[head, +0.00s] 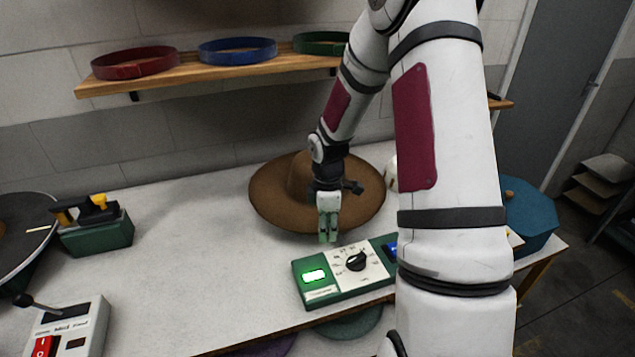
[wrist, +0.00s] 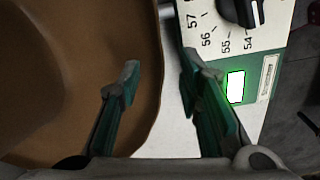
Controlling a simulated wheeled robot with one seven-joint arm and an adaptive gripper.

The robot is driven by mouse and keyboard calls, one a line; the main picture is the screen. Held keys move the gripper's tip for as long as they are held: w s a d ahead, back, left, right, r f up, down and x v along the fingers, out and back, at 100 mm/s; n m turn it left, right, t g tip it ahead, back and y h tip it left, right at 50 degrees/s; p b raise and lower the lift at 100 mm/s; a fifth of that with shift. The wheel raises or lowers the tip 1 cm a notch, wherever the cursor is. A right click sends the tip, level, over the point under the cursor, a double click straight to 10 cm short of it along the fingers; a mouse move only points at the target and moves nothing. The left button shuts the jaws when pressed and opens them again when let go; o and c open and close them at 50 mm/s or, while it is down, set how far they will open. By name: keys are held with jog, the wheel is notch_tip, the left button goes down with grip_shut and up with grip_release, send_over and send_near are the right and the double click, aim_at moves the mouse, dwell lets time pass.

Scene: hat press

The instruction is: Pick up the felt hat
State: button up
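The brown felt hat (head: 275,198) lies brim down on the white table in the head view, its crown partly hidden behind my arm. My gripper (head: 328,238) is at the hat's front brim edge, pointing down. In the wrist view the hat's brim (wrist: 145,40) fills the left side, and my gripper (wrist: 160,80) has its two green-padded fingers spread apart. The left finger is over the brim and the right finger is beyond its edge, beside the control box. Nothing is held between the fingers. Whether the fingertips are above or level with the brim is unclear.
A green control box (head: 322,293) with a dial and lit display stands close in front of the hat; it also shows in the wrist view (wrist: 275,45). A teal block (head: 530,212) is at right. A shelf (head: 200,75) with colored bands hangs behind. The table's left middle is clear.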

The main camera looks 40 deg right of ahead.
grip_shut()
notch_tip(320, 180, up, 10)
dwell(0.6)
dwell(0.9)
